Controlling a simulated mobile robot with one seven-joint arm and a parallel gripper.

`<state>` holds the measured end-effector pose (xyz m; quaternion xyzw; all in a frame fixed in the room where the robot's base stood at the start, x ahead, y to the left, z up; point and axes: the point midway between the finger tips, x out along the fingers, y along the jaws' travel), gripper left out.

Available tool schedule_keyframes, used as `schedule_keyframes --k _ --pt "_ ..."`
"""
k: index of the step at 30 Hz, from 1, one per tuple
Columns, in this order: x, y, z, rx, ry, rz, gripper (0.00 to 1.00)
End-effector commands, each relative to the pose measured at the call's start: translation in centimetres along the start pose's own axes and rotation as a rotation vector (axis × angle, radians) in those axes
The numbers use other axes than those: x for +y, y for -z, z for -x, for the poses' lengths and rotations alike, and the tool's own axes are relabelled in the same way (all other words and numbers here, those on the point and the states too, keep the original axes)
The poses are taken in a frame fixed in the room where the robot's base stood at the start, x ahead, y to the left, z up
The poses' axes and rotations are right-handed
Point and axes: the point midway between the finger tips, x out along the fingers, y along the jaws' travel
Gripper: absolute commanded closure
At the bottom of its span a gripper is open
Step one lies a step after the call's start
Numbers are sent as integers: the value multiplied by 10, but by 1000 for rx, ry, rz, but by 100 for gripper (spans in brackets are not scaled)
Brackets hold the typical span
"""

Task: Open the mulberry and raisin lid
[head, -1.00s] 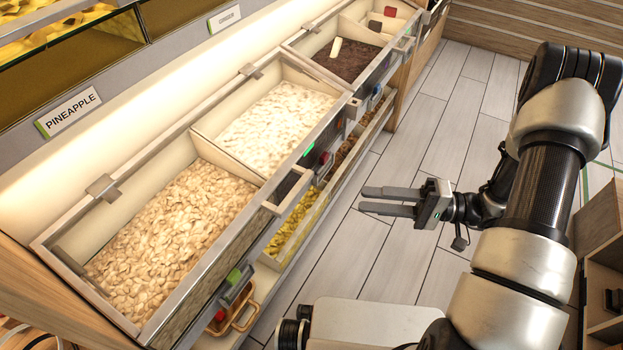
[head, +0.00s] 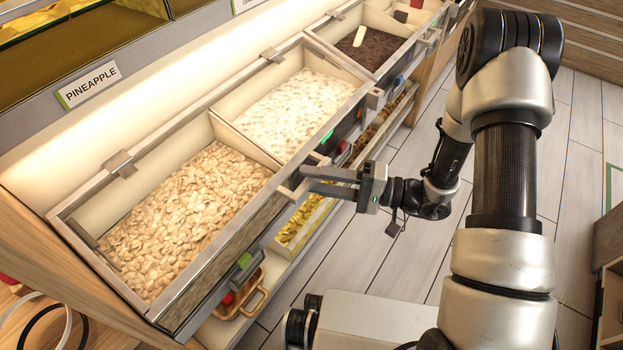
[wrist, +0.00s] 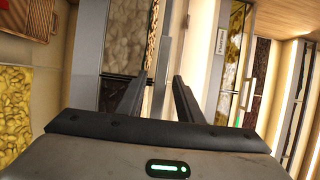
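A bin of pale tan flakes (head: 190,215) stands nearest on the left, under a clear lid with a grey metal frame (head: 80,245). A lid handle (head: 297,182) projects from its front edge at the right corner. My gripper (head: 308,180) is at this handle, its fingers pointing left at it. No mulberry and raisin label is readable, so I cannot tell which lid bears that name.
A bin of white flakes (head: 300,100) and a bin of dark contents (head: 365,52) continue the row. A PINEAPPLE label (head: 88,85) is on the shelf above. Lower drawers with yellow pieces (head: 298,220) sit below the front edge.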

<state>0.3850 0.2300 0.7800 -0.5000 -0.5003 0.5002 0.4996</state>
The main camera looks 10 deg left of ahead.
Motion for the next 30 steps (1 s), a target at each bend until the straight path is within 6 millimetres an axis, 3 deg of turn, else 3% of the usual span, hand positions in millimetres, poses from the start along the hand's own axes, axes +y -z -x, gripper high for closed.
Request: schedule_keyframes --k 12,18,30 --pt "0 0 -8 1 0 0 69" --pt "0 0 -8 1 0 0 100" --pt "-11 0 -2 2 -19 -8 100"
